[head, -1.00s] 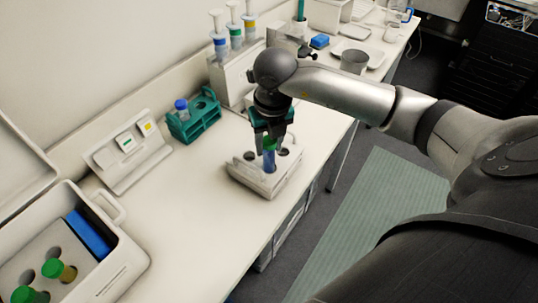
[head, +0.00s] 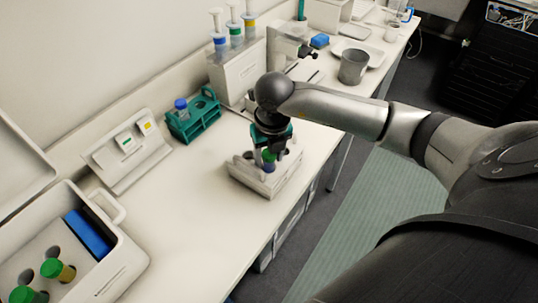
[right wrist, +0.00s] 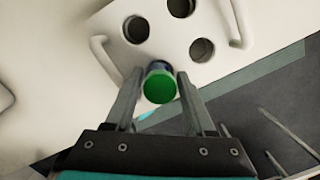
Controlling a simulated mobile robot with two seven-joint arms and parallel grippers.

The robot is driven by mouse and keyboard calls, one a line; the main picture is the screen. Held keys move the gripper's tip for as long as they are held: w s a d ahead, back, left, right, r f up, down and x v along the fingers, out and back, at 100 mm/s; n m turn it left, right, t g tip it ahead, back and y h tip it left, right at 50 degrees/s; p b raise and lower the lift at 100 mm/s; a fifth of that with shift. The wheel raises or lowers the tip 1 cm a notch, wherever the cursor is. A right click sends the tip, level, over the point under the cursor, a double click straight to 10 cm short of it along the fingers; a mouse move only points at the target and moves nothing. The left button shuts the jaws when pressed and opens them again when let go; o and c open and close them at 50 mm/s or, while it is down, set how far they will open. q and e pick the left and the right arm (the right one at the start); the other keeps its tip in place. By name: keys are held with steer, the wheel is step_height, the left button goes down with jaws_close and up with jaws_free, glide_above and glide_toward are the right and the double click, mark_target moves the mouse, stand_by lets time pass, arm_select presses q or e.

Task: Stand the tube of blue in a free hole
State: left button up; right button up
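The tube of blue (head: 268,168), with a green cap (right wrist: 160,88), stands about upright between the fingers of my right gripper (head: 270,156). The fingers close in on both sides of it, just below the cap. It is at the white block (head: 243,174) with round holes, on the bench near its front edge. In the right wrist view three dark, empty holes show in the block (right wrist: 166,40). The tube covers the place of a further hole; its lower end looks sunk there, but how deep is hidden. My left gripper is out of view.
A teal rack (head: 200,122) with a blue-capped tube (head: 181,109) stands behind the block. A white open box (head: 125,262) with green-capped tubes is at the lower left. Bench between box and block is clear.

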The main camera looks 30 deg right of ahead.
steer(key=shift+r, duration=0.1)
step_height(320, 180, up, 12)
steer(key=s, duration=0.1)
steer(key=shift+s+a+p, duration=0.15)
steer(key=shift+s+p, duration=0.1)
steer(key=shift+p, duration=0.1)
stand_by(1.5)
